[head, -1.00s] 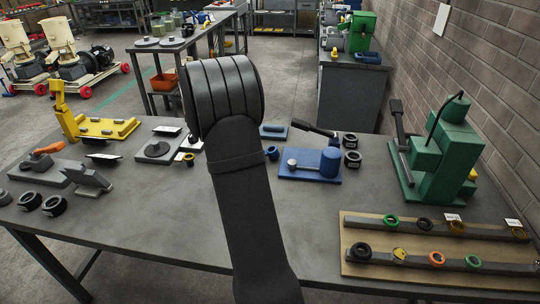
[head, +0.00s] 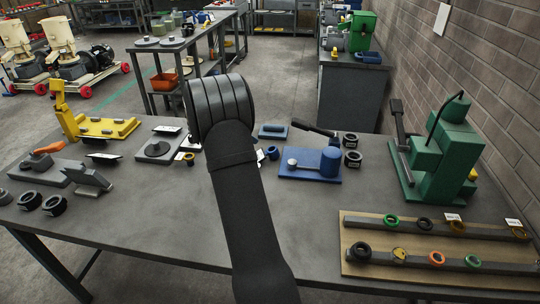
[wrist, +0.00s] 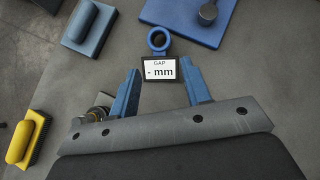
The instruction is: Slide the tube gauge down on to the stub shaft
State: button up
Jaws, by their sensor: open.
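The tube gauge is a blue ring (wrist: 159,40) with a black-framed display reading "GAP - mm" (wrist: 160,70). It lies on the grey table; its ring also shows in the head view (head: 272,153), just right of my arm. My gripper (wrist: 161,84) is open in the wrist view, with one blue finger on each side of the display's near end. The fingers appear apart from it, and the ring is ahead of them. In the head view my arm hides the gripper.
A blue plate (head: 300,177) with a grey knob and blue cylinder is right of the gauge. A blue block (wrist: 92,25) and yellow brush (wrist: 27,138) lie left in the wrist view. A green press (head: 440,155) and ring rack (head: 355,220) stand right.

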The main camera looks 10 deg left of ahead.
jog(key=x, duration=1.3)
jog(key=shift+a, duration=0.1)
jog(key=c, duration=0.7)
jog(key=shift+c, duration=0.4)
notch_tip(320, 180, up, 10)
jog(key=o, duration=0.4)
grip_shut()
